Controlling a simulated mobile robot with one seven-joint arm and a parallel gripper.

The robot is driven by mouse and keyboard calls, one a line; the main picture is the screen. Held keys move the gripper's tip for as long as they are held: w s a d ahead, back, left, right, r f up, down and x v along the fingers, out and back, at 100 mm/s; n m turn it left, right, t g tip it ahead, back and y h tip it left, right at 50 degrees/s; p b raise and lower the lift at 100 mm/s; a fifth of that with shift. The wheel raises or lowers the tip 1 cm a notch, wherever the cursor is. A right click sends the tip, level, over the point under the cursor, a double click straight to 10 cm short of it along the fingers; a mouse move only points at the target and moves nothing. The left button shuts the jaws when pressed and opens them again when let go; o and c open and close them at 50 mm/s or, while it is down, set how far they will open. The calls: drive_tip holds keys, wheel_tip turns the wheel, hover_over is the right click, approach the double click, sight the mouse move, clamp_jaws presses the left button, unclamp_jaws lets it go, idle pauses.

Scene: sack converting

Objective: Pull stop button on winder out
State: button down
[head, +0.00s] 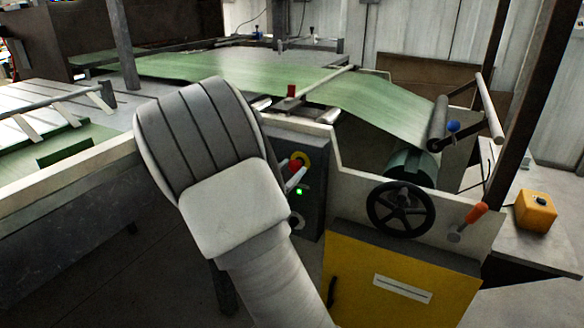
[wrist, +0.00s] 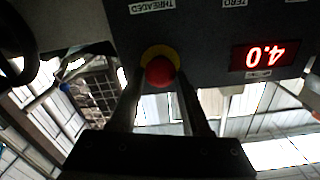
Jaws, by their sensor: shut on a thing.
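The stop button is a red mushroom head (wrist: 160,71) on a yellow ring, on the dark panel in the wrist view. In the head view its red head (head: 294,165) and yellow ring show at the top of the winder's control panel (head: 312,222), partly behind my arm. My gripper (wrist: 160,80) reaches up to the button, one finger on each side of the red head, and is shut on it. In the head view only a pale part of my gripper (head: 296,179) shows beside my wrist. Whether the button is in or out cannot be told.
A green light (head: 299,191) glows below the button. A red display (wrist: 265,56) reads 4.0, upside down. A black handwheel (head: 401,209), an orange-handled lever (head: 475,213) and a yellow door (head: 400,283) lie to the right. Green web (head: 385,107) runs above.

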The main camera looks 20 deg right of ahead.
drive_tip(key=shift+c, duration=1.7)
unclamp_jaws()
drive_tip(key=shift+s+a, duration=0.1)
drive_tip(key=p+v, duration=0.4)
drive_tip(key=v, duration=1.3)
drive_tip(key=shift+a, duration=0.2)
drive_tip(key=shift+s+f, duration=0.1)
